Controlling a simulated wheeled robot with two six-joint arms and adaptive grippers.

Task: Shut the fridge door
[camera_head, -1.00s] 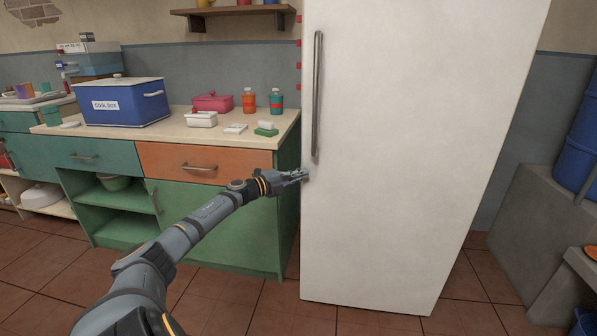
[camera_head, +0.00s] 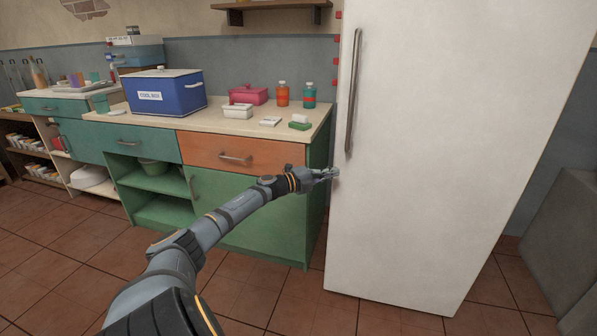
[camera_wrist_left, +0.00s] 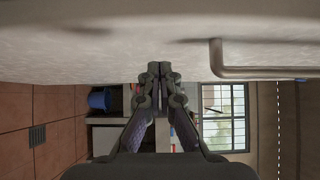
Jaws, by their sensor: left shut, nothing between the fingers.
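The tall white fridge door (camera_head: 430,150) fills the right half of the head view. It looks closed or nearly so; I cannot tell if a gap is left. Its long grey handle (camera_head: 354,90) runs down its left side and also shows in the left wrist view (camera_wrist_left: 217,60). My left gripper (camera_head: 335,173) is shut and empty at the door's left edge, below the handle. In the left wrist view its fingertips (camera_wrist_left: 159,68) are close to the white door surface (camera_wrist_left: 120,40); I cannot tell whether they touch. My right gripper is not in view.
A counter (camera_head: 215,122) with green cabinets and an orange drawer (camera_head: 240,153) stands left of the fridge. It bears a blue cool box (camera_head: 175,95), a pink container (camera_head: 248,95) and bottles. A grey block (camera_head: 565,235) is at the right. The tiled floor in front is clear.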

